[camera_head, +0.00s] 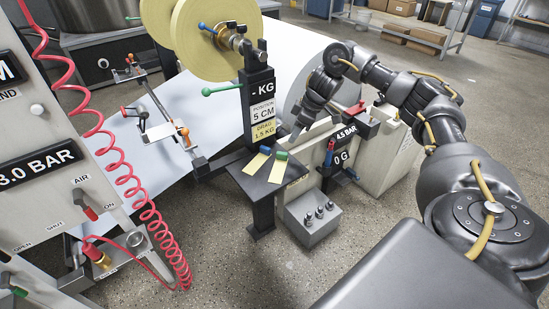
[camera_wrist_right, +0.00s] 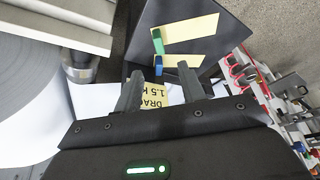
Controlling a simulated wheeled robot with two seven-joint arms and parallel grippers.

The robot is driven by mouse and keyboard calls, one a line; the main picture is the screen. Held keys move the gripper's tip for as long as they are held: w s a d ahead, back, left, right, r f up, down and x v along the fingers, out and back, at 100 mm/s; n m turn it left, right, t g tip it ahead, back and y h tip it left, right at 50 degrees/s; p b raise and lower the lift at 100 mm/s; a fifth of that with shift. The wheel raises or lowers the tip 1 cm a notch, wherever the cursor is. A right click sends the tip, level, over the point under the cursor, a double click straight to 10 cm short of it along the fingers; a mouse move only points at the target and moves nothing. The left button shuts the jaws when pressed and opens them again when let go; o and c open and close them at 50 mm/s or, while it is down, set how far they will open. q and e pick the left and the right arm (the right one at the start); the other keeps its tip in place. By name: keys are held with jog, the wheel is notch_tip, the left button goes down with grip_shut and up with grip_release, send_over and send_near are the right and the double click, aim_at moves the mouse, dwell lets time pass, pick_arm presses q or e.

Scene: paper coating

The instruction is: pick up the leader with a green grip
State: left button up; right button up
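Two pale yellow leaders lie apart on a small black table (camera_head: 248,187) in the head view. The leader with a green grip (camera_head: 281,155) is on the right, its strip (camera_head: 278,171) toward the front. The leader with a blue grip (camera_head: 265,150) lies to its left. In the wrist view the green grip (camera_wrist_right: 158,42) is beyond the fingertips, with the blue grip (camera_wrist_right: 158,61) nearer. My right gripper (camera_wrist_right: 160,80) is open and empty. In the head view my right gripper (camera_head: 299,127) hangs just behind and right of the green grip, above the table. My left gripper is out of view.
A black post (camera_head: 258,95) with labels stands behind the table. A grey box with knobs (camera_head: 314,215) and a pressure panel (camera_head: 345,150) stand at right. A white paper web (camera_head: 170,115) runs behind. A red coiled hose (camera_head: 125,185) hangs at left.

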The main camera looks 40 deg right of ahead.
aim_at(283, 153)
jog(key=x, duration=0.2)
jog(key=b+x, duration=0.1)
jog(key=x, duration=0.1)
jog(key=shift+s+d+f, duration=0.3)
jog(key=shift+d, duration=0.05)
jog(key=shift+w+a+f, duration=0.2)
jog(key=shift+w+f, duration=0.05)
jog(key=shift+f, duration=0.2)
jog(key=b+x, duration=0.1)
jog(key=x, duration=0.4)
jog(key=shift+w+a+r, duration=0.1)
jog(key=shift+a, duration=0.05)
jog(key=shift+w, duration=0.1)
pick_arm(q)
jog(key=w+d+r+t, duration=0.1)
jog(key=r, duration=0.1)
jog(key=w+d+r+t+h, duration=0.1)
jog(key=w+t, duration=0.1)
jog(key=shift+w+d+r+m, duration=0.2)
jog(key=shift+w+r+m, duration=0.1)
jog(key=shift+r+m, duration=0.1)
pick_arm(e)
jog(key=shift+c, duration=0.3)
grip_shut()
